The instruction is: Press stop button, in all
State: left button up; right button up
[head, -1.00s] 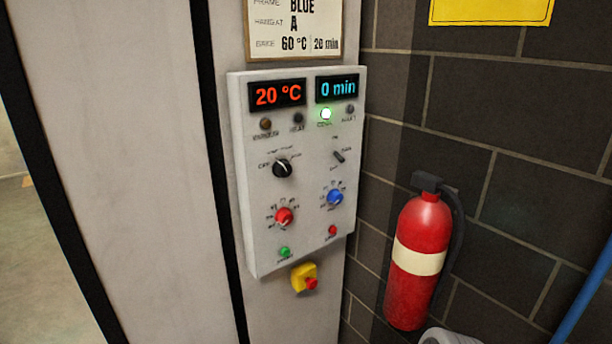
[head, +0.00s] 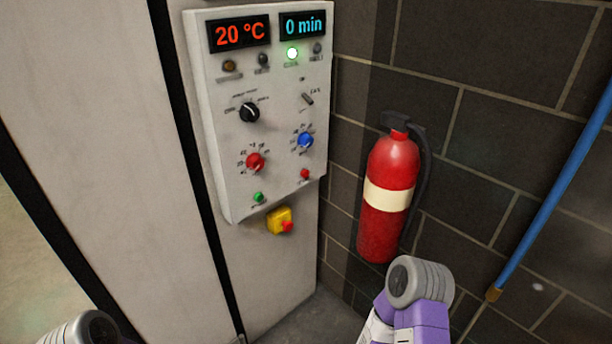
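The control panel (head: 230,190) is a pale box on the booth's front post, with displays reading 20 °C and 0 min. A small red button (head: 304,174) sits at its lower right and a small green button (head: 258,197) at its lower left. Below the panel is a yellow box with a red mushroom button (head: 287,226). The button labels are too small to read. Parts of my arms show at the bottom left and bottom right, well below the panel. Neither gripper is in view.
A red fire extinguisher (head: 387,200) hangs on the dark block wall. A blue pole (head: 550,200) leans at right.

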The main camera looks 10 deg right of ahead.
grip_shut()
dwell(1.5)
